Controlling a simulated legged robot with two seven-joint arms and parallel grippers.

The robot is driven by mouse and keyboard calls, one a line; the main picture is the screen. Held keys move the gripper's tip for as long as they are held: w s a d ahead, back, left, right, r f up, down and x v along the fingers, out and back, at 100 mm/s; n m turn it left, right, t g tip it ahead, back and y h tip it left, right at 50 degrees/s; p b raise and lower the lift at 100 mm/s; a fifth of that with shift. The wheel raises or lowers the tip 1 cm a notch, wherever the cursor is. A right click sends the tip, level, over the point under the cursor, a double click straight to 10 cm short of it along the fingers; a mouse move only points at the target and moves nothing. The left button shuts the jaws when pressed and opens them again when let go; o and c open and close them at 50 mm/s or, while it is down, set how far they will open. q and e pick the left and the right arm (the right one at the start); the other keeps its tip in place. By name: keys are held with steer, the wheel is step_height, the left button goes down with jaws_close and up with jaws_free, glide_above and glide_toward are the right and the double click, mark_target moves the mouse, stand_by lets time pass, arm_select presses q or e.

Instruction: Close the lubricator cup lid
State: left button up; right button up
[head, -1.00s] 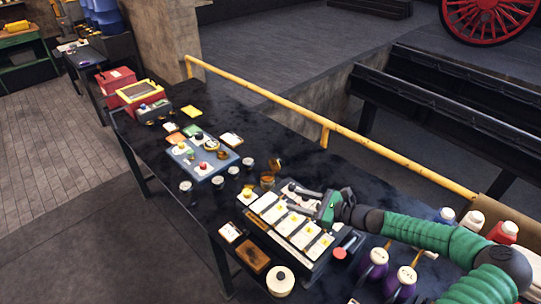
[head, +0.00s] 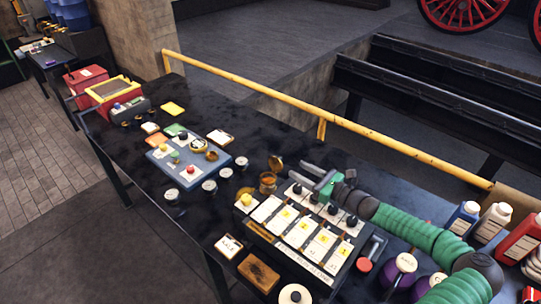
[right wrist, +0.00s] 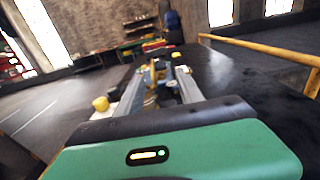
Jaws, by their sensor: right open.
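The lubricator cup (head: 268,182) is a small amber-brown cup standing on the dark bench, behind the near-left end of the white-keyed panel. Its round brass lid (head: 276,162) stands raised at the cup's back edge, so the cup is open. My right gripper (head: 298,170) is open and empty, just right of the cup and lid, with its fingers pointing towards them. In the right wrist view, the gripper's fingers (right wrist: 158,90) reach forward with brass-coloured parts showing between them; the cup is not clear there. My left gripper is not in view.
The panel (head: 305,235) with white plates, black knobs and a yellow knob (head: 246,199) lies in front of my right arm. Several small gauges and a blue-grey tray (head: 165,170) stand left of the cup. Bottles (head: 465,218) stand at right. A yellow rail (head: 270,98) runs behind the bench.

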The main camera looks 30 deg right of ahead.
mark_target(281, 159)
steer(key=p+x, duration=0.1)
steer(key=x, duration=1.1)
steer(key=shift+p, duration=0.35)
steer(key=shift+w+a, duration=0.15)
steer(key=shift+w, duration=0.35)
steer(key=shift+c, duration=0.5)
jaws_close()
